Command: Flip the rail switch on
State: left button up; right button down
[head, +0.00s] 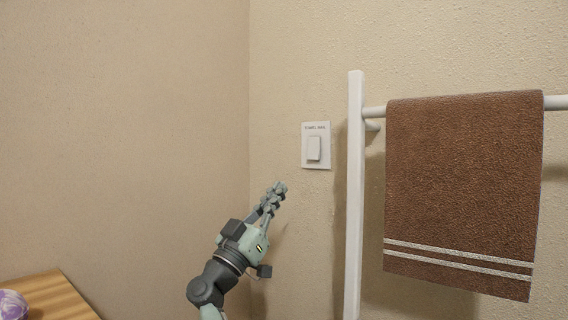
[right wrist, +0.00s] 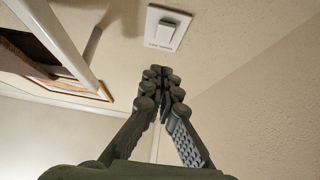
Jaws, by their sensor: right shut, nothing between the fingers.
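I cannot tell how far the gripper is from the wall. My left gripper is not in view.
A white towel rail (head: 355,200) stands right of the switch, with a brown striped towel (head: 463,180) hanging on its bar. A wooden surface (head: 55,297) with a purple and white round thing (head: 12,305) is at the lower left. The wall around the switch is bare.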

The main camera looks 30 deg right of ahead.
aim_at(313, 152)
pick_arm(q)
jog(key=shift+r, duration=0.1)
pick_arm(e)
jog(key=shift+w+a, duration=0.15)
jog(key=shift+w, duration=0.1)
jog(key=shift+r, duration=0.1)
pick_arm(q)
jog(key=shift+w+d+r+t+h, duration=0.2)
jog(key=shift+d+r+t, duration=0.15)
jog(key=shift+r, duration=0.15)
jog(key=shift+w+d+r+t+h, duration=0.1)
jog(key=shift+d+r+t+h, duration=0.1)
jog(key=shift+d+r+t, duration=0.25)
pick_arm(e)
jog(key=shift+w+d+f+x, duration=0.15)
jog(key=shift+d+f+x, duration=0.2)
jog(key=shift+x, duration=1.8)
jog(key=shift+w+d+f+x, duration=0.1)
jog(key=shift+d+f+x, duration=0.25)
jog(key=shift+x, duration=1.75)
jog(key=shift+w+d+f+x, duration=0.15)
jog(key=shift+f+x, duration=0.35)
jog(key=shift+x, duration=1.65)
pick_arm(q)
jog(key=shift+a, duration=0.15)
pick_arm(e)
jog(key=shift+s, duration=0.1)
